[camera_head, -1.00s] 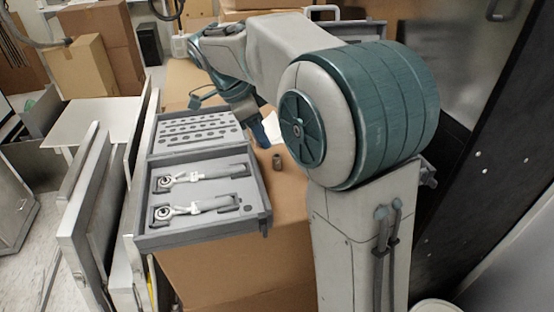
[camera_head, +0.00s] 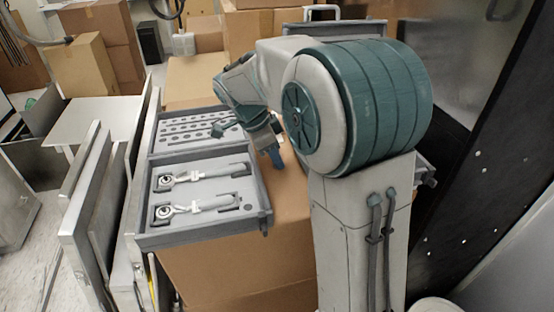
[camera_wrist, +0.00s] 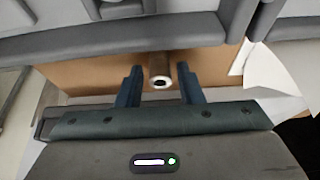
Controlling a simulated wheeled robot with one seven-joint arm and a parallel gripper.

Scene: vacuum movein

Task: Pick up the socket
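The socket (camera_wrist: 160,77) is a small brownish-grey cylinder with a dark round hole. In the wrist view it stands on the cardboard box top, between the two blue fingers of my gripper (camera_wrist: 160,85). There is a gap on each side of it, so my gripper is open around or just above it; the exact height is hard to tell. In the head view my gripper (camera_head: 276,158) points down at the box right of the grey tool case, and the socket is hidden behind it.
The open grey tool case (camera_head: 262,190) holds two ratchet wrenches (camera_head: 205,176) and a panel with several holes (camera_head: 190,130). Its wall is close to the socket. A white sheet of paper (camera_wrist: 268,72) lies on the right in the wrist view. Bare cardboard (camera_head: 292,195) surrounds the spot.

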